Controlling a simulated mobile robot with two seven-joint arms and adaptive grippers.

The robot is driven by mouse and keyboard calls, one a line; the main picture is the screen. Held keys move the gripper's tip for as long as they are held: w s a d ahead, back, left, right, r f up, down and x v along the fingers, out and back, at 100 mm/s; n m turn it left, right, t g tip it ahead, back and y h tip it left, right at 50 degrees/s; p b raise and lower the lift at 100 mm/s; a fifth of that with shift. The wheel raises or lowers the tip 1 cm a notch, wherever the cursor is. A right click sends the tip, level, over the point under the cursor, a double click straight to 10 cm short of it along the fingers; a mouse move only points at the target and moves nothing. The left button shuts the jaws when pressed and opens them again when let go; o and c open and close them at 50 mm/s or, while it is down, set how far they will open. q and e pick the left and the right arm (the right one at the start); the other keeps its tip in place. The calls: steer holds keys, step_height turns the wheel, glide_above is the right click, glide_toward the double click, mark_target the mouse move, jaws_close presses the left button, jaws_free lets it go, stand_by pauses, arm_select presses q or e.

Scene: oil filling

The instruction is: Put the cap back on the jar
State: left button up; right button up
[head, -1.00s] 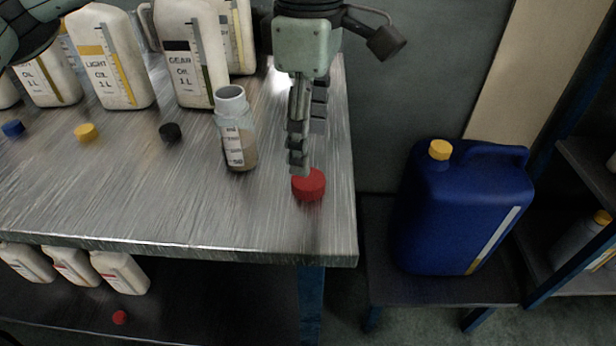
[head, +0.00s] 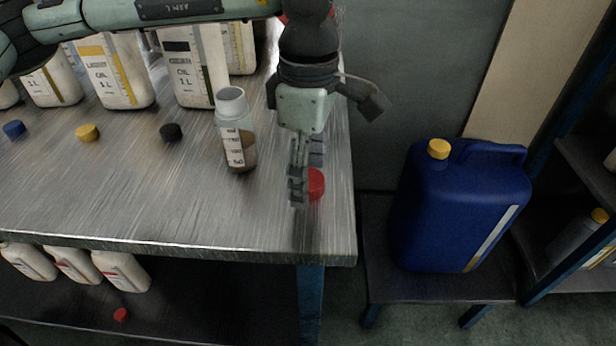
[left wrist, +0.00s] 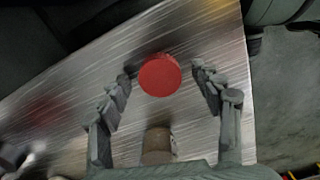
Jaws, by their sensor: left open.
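The open jar (head: 235,130), clear with a measuring scale and some brownish liquid low inside, stands upright on the metal table. A red cap (head: 316,184) lies on the table to its right, near the table's right edge. My left gripper (head: 307,190) is over the cap and hides its left part in the head view. In the left wrist view the left gripper (left wrist: 160,88) is open, with the red cap (left wrist: 160,75) between and slightly beyond its fingertips, not gripped. The jar (left wrist: 158,145) shows near the gripper's base there. My right gripper is not in view.
White oil bottles (head: 112,70) stand along the table's back. Blue (head: 14,129), yellow (head: 88,132) and black (head: 171,132) caps lie left of the jar. A blue canister (head: 465,210) stands on a low stand at right. The table front is clear.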

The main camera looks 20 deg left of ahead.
arm_select(q)
steer(key=c, duration=0.8)
steer(key=shift+o, duration=0.2)
steer(key=shift+r, duration=0.1)
step_height(320, 180, up, 10)
steer(key=shift+f+b, duration=0.1)
steer(key=shift+b, duration=0.2)
